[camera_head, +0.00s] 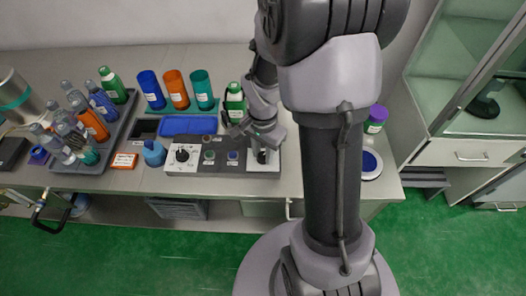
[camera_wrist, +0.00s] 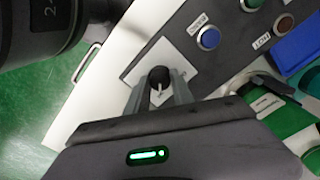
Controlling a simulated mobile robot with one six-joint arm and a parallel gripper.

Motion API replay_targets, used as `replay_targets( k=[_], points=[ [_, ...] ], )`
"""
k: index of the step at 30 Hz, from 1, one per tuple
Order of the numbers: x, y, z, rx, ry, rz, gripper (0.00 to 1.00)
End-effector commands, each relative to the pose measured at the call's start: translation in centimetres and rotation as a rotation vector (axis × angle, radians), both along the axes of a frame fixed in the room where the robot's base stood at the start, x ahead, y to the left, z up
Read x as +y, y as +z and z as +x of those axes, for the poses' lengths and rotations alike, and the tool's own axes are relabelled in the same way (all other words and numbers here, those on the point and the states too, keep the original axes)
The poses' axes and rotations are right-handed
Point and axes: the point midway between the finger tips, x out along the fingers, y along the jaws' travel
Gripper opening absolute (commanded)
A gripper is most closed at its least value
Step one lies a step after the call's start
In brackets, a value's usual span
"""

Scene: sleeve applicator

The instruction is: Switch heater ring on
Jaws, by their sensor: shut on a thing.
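A control panel (camera_head: 221,168) stands at the front of the bench, with a rotary knob on a white plate at each end. My gripper (camera_head: 263,150) is over the right end. In the wrist view my gripper (camera_wrist: 160,90) has its two fingers on either side of a black knob (camera_wrist: 158,74) and is shut on it. The knob stands on a white plate (camera_wrist: 187,62), and a light pointer mark shows on it. The left knob (camera_head: 182,155) is free. I cannot tell from a label which knob is the heater ring's.
Between the knobs are a green button (camera_head: 209,155), a blue button (camera_head: 232,155) and a dark red lamp (camera_head: 207,139) labelled HOT. A green bottle (camera_head: 235,98) stands close behind my gripper. A blue tray (camera_head: 188,125) lies behind the panel. Bottles crowd the left.

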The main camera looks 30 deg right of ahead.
Motion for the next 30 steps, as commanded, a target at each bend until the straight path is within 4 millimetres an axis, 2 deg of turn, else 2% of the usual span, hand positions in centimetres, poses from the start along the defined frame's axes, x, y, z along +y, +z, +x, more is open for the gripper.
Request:
replay_targets(
  k=[6, 7, 10, 20, 23, 30],
  points=[
    [0.0, 0.0, 0.0, -0.001, -0.002, 0.000, 0.00],
    [0.0, 0.0, 0.0, -0.001, -0.002, 0.000, 0.30],
    [0.0, 0.0, 0.0, -0.001, -0.001, 0.000, 0.50],
    [0.0, 0.3, 0.0, -0.001, 0.000, 0.000, 0.50],
    [0.0, 2.1, 0.1, -0.002, -0.001, 0.000, 0.50],
    [0.0, 10.5, 0.1, -0.004, -0.002, 0.000, 0.50]
  ],
)
